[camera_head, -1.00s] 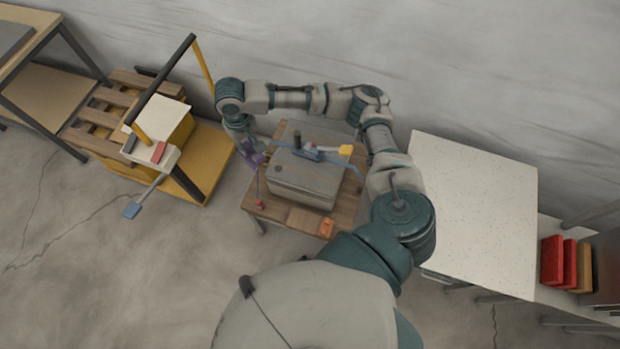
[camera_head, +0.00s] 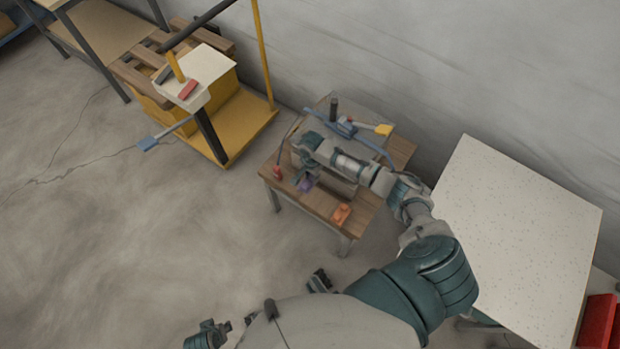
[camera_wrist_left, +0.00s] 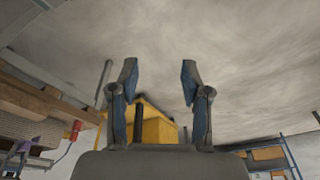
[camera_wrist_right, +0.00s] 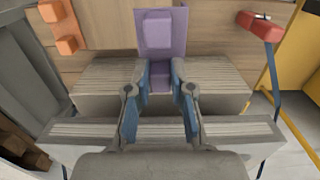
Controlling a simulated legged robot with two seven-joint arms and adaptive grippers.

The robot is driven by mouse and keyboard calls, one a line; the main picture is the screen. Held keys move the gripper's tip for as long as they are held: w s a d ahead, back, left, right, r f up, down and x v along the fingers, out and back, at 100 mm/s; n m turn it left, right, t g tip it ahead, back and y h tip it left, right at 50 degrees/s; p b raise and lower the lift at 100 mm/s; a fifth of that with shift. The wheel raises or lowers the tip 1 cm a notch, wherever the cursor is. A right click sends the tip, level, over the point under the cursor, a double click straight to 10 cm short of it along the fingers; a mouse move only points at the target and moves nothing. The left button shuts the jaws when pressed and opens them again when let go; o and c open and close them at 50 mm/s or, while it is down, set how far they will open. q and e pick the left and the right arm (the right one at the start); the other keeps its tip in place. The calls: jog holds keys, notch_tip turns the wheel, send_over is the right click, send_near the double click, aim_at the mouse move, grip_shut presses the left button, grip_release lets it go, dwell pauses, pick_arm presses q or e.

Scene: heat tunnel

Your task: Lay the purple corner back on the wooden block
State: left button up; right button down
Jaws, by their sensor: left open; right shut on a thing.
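My right gripper (camera_wrist_right: 160,85) is shut on the purple corner (camera_wrist_right: 163,32), a plate with a raised rounded part. In the head view the purple corner (camera_head: 306,184) hangs at my right gripper, over the near side of the small wooden table (camera_head: 272,173). Behind it in the right wrist view is a brown wooden surface (camera_wrist_right: 112,22); I cannot tell the wooden block's edges from the tabletop, or whether the corner touches it. My left gripper (camera_wrist_left: 158,80) is open and empty, facing the floor and a yellow base.
An orange piece (camera_head: 341,213) sits at the table's near right. A red-ended cable (camera_head: 277,172) lies at its left. A pale speckled table (camera_head: 512,235) stands right.

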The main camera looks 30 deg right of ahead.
aim_at(311, 181)
jog(key=shift+s+f, duration=0.1)
jog(key=shift+f, duration=0.5)
jog(key=shift+a+f+b, duration=0.2)
jog(key=shift+f+b, duration=0.1)
jog(key=shift+b, duration=0.25)
jog(key=shift+d+f+b, duration=0.25)
jog(key=shift+f+b, duration=0.75)
jog(key=shift+a+f+b, duration=0.2)
jog(key=shift+f+b, duration=0.65)
jog(key=shift+b, duration=0.15)
jog(key=shift+d+f, duration=0.1)
jog(key=shift+f, duration=0.05)
jog(key=shift+d, duration=0.1)
pick_arm(q)
jog(key=w+d+r+t+h, duration=0.1)
jog(key=w+d+r+t, duration=0.1)
jog(key=w+r+t, duration=0.2)
jog(key=w+d+r+t+h, duration=0.1)
jog(key=w+r+t, duration=0.3)
jog(key=w, duration=0.4)
jog(key=shift+w+d+r+t, duration=0.2)
jog(key=shift+w+d+t, duration=0.15)
jog(key=shift+d, duration=0.25)
jog(key=shift+a, duration=0.1)
